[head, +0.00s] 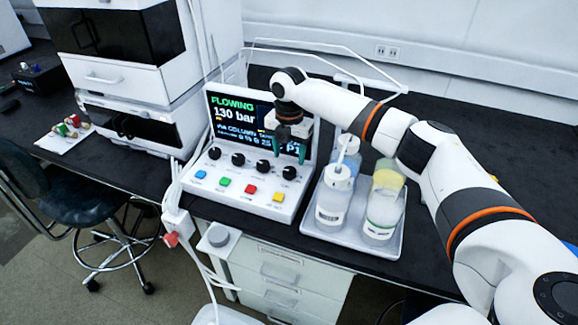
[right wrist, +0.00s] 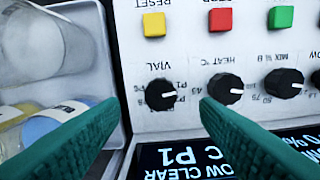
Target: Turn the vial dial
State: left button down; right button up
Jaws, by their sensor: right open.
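The vial dial (head: 289,172) is the black round knob at the right end of the row of dials on the white control panel (head: 240,192). In the right wrist view the vial dial (right wrist: 160,95) appears upside down under its "VIAL" label, with a white pointer mark toward the "P1" label. My right gripper (head: 290,151) is open with green fingers, just above the vial dial. In the right wrist view its fingertips (right wrist: 160,106) show on either side of the dial, apart from it. My left gripper is out of view.
Several other dials (head: 238,159) and coloured buttons (head: 251,189) sit on the panel. The screen (head: 236,117) behind reads "FLOWING 130 bar" and "P1". A grey tray (head: 398,240) with several bottles stands close on the right. Tubing hangs at the panel's left.

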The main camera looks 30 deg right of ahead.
aim_at(289, 171)
notch_tip(289, 171, down, 6)
jog(key=shift+r, duration=0.15)
jog(key=c, duration=1)
